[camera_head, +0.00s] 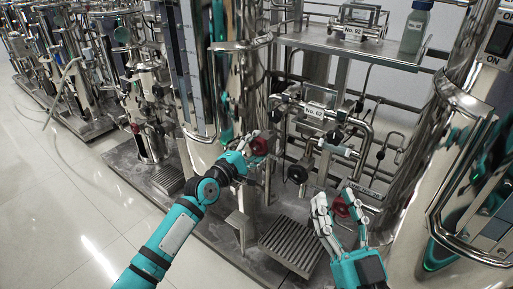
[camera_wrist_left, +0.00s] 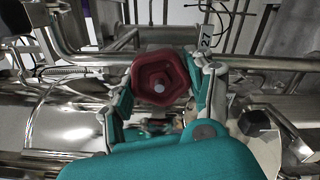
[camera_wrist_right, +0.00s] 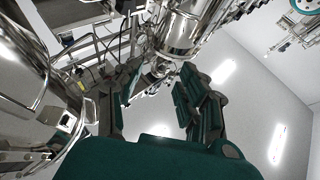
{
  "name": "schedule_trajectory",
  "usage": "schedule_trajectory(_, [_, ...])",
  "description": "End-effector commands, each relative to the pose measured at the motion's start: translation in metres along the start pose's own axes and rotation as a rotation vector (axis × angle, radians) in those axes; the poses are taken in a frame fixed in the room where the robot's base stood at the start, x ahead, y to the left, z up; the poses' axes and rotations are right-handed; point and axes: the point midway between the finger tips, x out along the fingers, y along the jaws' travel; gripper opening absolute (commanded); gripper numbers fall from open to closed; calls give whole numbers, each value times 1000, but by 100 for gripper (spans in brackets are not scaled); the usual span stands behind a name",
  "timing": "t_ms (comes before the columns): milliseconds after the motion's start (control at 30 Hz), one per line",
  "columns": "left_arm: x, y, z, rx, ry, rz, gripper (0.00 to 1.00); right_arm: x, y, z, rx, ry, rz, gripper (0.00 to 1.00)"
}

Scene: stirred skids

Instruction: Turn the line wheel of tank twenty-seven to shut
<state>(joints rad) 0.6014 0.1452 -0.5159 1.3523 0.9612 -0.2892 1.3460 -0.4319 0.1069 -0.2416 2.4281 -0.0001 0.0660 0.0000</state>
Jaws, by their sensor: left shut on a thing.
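A dark red line wheel (camera_wrist_left: 160,78) sits between the fingers of my left gripper (camera_wrist_left: 160,100) in the left wrist view. A tag reading 27 (camera_wrist_left: 206,38) hangs just beyond it. In the head view the red wheel (camera_head: 259,146) shows at the fingertips of my left gripper (camera_head: 247,146), which is shut on it. My right gripper (camera_head: 340,205) is raised at the lower right with its fingers apart. Another red wheel (camera_head: 346,206) shows behind its fingers in the head view. In the right wrist view my right gripper (camera_wrist_right: 155,95) has nothing between its fingers.
Tags No. 62 (camera_head: 313,110) and No. 92 (camera_head: 353,30) mark nearby pipework. A bottle (camera_head: 415,28) stands on a metal shelf (camera_head: 345,45). A ribbed grate (camera_head: 291,245) lies between my arms. Large steel tanks flank the pipes; tiled floor (camera_head: 60,205) is open at left.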

Motion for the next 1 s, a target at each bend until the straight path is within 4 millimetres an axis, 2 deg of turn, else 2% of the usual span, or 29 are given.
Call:
schedule_trajectory(600, [0,-2,0,588,-2,-7,23,0,-2,-20,2,122,-5,40])
schedule_trajectory(1000, [0,-1,1,967,-3,-7,23,2,-1,-15,1,80,-4,40])
